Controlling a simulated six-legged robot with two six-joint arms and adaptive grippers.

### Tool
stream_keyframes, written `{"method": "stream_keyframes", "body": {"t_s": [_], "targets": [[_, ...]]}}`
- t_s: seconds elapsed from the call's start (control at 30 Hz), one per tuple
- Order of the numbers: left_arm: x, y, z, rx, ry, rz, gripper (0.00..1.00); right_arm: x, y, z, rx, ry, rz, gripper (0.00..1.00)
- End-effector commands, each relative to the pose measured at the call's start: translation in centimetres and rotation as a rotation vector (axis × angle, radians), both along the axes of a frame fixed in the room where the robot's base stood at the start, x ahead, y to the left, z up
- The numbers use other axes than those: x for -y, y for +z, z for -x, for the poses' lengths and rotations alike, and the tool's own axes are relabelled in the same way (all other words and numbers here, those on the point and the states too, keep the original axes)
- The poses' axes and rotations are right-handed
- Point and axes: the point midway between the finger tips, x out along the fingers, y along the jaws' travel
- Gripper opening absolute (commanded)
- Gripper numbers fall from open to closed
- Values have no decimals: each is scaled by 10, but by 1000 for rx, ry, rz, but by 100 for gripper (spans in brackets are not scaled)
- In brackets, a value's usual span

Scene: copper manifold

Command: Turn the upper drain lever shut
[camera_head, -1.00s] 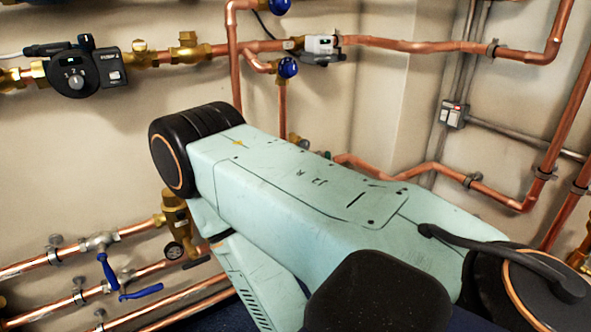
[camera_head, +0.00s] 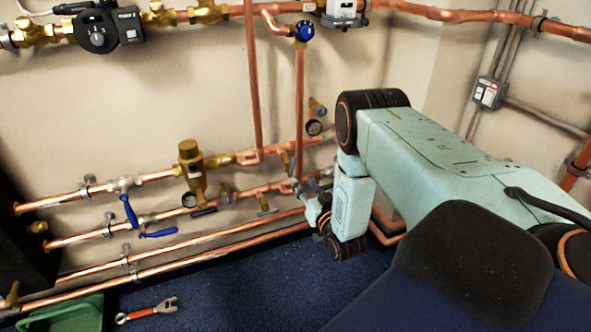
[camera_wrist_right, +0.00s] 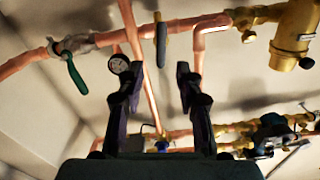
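Blue levers sit on the copper pipes at left in the head view: an upper one (camera_head: 130,210) hanging down and a lower one (camera_head: 159,233) lying nearly level. My right gripper (camera_head: 318,187) is low at the pipes, right of them, and partly hidden by my wrist. In the right wrist view my right gripper (camera_wrist_right: 158,85) has its fingers apart with nothing between the tips. A dark lever (camera_wrist_right: 161,45) shows in the gap, beyond the fingers. A green lever (camera_wrist_right: 76,74) is to the left. I cannot tell which lever is the upper drain lever. My left gripper is out of view.
A green container (camera_head: 80,315) and an orange-handled wrench (camera_head: 148,311) lie on the blue floor (camera_head: 225,285), which is otherwise largely clear.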

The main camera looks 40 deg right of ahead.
Motion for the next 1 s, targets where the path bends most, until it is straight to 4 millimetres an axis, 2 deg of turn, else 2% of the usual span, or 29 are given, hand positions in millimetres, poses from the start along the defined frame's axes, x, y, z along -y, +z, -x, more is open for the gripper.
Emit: {"method": "stream_keyframes", "body": {"t_s": [0.3, 0.5, 0.67, 0.9, 1.0], "targets": [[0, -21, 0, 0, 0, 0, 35, 10, -1, -44, 9, 1, 4, 35], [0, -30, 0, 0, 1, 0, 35, 18, -1, -67, 6, 1, 3, 35], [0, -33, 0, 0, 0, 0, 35, 21, 0, -73, 4, 0, 2, 35], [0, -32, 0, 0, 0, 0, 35, 23, 1, -72, 3, -1, 2, 35], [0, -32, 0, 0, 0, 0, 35, 24, 1, -71, 3, -1, 2, 28]]}}
